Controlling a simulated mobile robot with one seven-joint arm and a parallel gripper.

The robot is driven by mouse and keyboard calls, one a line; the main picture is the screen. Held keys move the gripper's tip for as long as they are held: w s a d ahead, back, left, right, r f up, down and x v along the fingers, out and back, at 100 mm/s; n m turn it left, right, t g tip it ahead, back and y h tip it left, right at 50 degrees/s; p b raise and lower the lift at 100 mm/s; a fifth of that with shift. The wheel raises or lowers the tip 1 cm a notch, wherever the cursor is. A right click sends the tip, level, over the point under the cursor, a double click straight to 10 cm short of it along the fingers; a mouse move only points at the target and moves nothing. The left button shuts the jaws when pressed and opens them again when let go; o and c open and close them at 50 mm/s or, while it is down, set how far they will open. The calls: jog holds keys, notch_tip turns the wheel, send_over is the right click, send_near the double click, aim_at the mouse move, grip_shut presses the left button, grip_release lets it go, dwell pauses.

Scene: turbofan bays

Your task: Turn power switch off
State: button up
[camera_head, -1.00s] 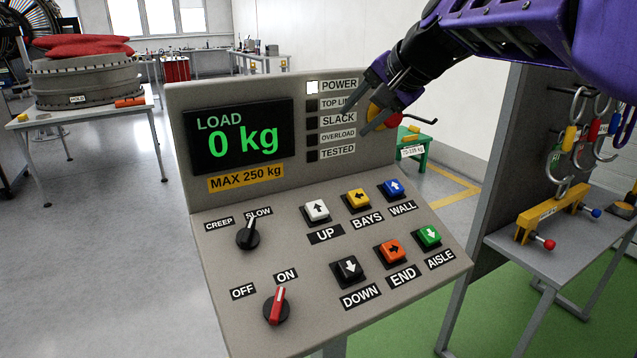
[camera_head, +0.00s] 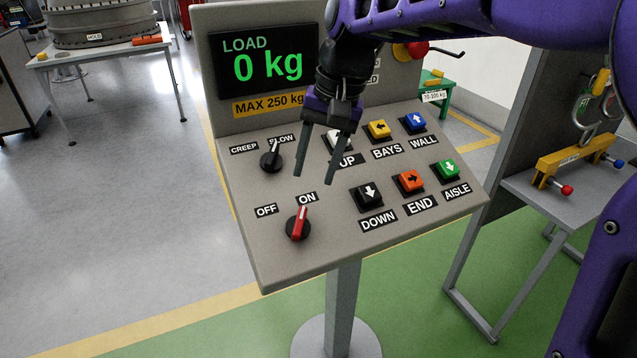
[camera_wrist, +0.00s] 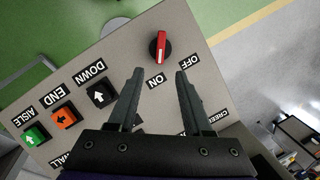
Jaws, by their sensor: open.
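The power switch (camera_head: 298,223) is a red-handled rotary knob at the lower left of the grey control panel (camera_head: 270,262). Its handle points up toward the ON label (camera_head: 307,198), with the OFF label (camera_head: 266,210) to its left. In the wrist view the switch (camera_wrist: 159,47) shows beyond the fingertips, roughly between their lines. My gripper (camera_head: 314,180) is open and empty. It hangs above the panel, up and slightly right of the switch, apart from it. It hides part of the UP button and the indicator labels.
The black CREEP/SLOW knob (camera_head: 271,157) sits just left of my fingers. Several push buttons, such as the black DOWN button (camera_head: 369,195), lie to the right. A red emergency knob (camera_head: 417,49) is at the upper right. Left of the panel is open floor.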

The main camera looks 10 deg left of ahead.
aim_at(302, 214)
jog(key=b+x, duration=0.2)
jog(key=x, duration=0.9)
jog(key=shift+a+f, duration=0.15)
jog(key=shift+f, duration=0.15)
jog(key=shift+c, duration=0.3)
grip_shut()
